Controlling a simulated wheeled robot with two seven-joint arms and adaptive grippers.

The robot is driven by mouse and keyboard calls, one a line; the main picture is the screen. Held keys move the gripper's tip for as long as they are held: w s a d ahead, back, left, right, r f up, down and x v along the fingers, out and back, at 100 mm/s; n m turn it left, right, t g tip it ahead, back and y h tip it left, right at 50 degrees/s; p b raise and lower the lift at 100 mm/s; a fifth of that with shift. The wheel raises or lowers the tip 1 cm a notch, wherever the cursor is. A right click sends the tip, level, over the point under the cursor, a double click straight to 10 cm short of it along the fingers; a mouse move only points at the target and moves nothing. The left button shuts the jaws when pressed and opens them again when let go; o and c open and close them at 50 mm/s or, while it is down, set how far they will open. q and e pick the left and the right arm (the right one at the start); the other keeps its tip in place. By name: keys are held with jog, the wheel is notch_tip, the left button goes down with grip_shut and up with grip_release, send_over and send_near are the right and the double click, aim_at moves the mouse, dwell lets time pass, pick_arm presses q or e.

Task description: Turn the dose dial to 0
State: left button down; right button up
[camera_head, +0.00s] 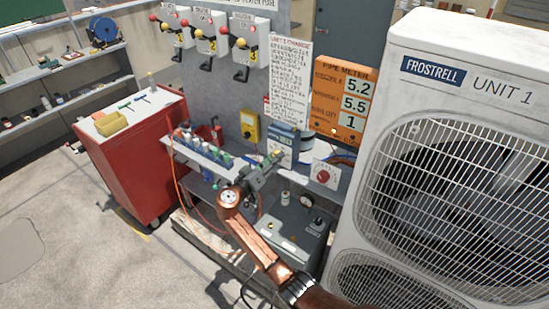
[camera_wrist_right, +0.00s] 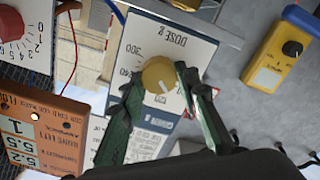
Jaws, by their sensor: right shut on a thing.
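The dose dial is a round yellow knob (camera_wrist_right: 159,74) on a white plate (camera_wrist_right: 185,62) marked "DOSE g" with printed numbers, upside down in the right wrist view. A pale mark on the knob faces the picture's bottom, near a number like 120; the exact setting is hard to read. My right gripper (camera_wrist_right: 156,88) is shut on the knob, its green fingers on either side. In the head view my right gripper (camera_head: 272,160) reaches up to the blue and white dosing unit (camera_head: 282,141) and partly hides it. My left gripper is out of view.
An orange meter board (camera_head: 340,97) reads 5.2, 5.5 and 1. A red-knobbed dial (camera_head: 323,176) sits to the dosing unit's right, a yellow meter (camera_head: 250,126) to its left. Bottles (camera_head: 200,147) line the shelf. A large condenser (camera_head: 440,150) closes off the right side.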

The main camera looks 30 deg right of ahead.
jog(key=n+p, duration=0.1)
jog(key=n, duration=0.2)
jog(key=shift+r, duration=0.1)
jog(key=n+p, duration=0.2)
jog(key=n, duration=0.1)
jog(key=shift+n, duration=0.3)
jog(key=n+p, duration=0.3)
jog(key=n, duration=0.1)
jog(key=shift+w, duration=0.1)
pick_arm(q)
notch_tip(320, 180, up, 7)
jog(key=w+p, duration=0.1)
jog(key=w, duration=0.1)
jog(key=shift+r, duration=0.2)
pick_arm(e)
jog(key=shift+f+n, duration=0.25)
jog(key=shift+n, duration=0.95)
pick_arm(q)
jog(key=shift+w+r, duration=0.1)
pick_arm(e)
jog(key=shift+a, duration=0.1)
jog(key=o, duration=1.2)
jog(key=shift+c, duration=0.2)
jog(key=v, duration=1.2)
